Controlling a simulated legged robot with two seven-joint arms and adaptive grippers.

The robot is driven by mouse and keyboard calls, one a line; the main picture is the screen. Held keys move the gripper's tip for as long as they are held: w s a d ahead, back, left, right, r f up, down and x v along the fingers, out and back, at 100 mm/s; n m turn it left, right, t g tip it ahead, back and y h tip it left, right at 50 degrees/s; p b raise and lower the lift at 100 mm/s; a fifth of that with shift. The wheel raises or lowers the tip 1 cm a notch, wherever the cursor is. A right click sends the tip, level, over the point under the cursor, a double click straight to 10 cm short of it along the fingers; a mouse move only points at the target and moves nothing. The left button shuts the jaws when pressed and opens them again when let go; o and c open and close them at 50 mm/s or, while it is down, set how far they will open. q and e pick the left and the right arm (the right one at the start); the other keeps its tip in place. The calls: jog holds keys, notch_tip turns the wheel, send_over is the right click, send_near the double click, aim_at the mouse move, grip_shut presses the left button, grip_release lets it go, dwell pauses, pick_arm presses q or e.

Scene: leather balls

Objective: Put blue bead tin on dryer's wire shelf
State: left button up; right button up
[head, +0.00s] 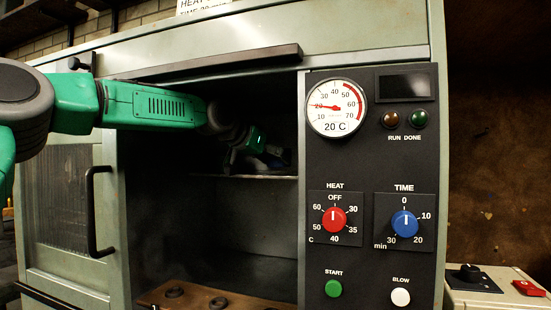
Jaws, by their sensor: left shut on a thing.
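My left arm reaches in from the left through the dryer's open front. My left gripper (240,156) is inside the dark upper chamber, just above the wire shelf (250,177), and is shut on the blue bead tin (281,155). The tin shows only as a dim bluish shape at the chamber's right side, partly hidden by the gripper. I cannot tell whether it touches the shelf. The dryer (215,60) is a pale green cabinet. My right gripper is not in view.
A ribbed door panel (62,195) with a black handle (93,212) stands left of the opening. The control panel (370,255) with gauge, knobs and buttons borders the right. A brown perforated board (185,296) lies at the chamber's bottom. The space between board and shelf looks clear.

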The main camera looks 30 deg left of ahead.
pick_arm(q)
jog(key=shift+w+a+f+b, duration=0.2)
jog(key=shift+w+f+b, duration=0.1)
jog(key=shift+f+b, duration=0.15)
jog(key=shift+w+a+f+b, duration=0.15)
jog(key=shift+w+f+b, duration=0.2)
jog(key=shift+f, duration=0.15)
jog(key=shift+s+a+f, duration=0.1)
jog(key=shift+a+f, duration=0.1)
jog(key=shift+a, duration=0.1)
jog(key=shift+s+a, duration=0.1)
jog(key=shift+a, duration=0.1)
jog(key=o, duration=1.3)
jog(key=shift+d, duration=0.25)
jog(key=shift+o, duration=0.2)
jog(key=shift+d+r, duration=0.2)
jog(key=shift+d, duration=0.1)
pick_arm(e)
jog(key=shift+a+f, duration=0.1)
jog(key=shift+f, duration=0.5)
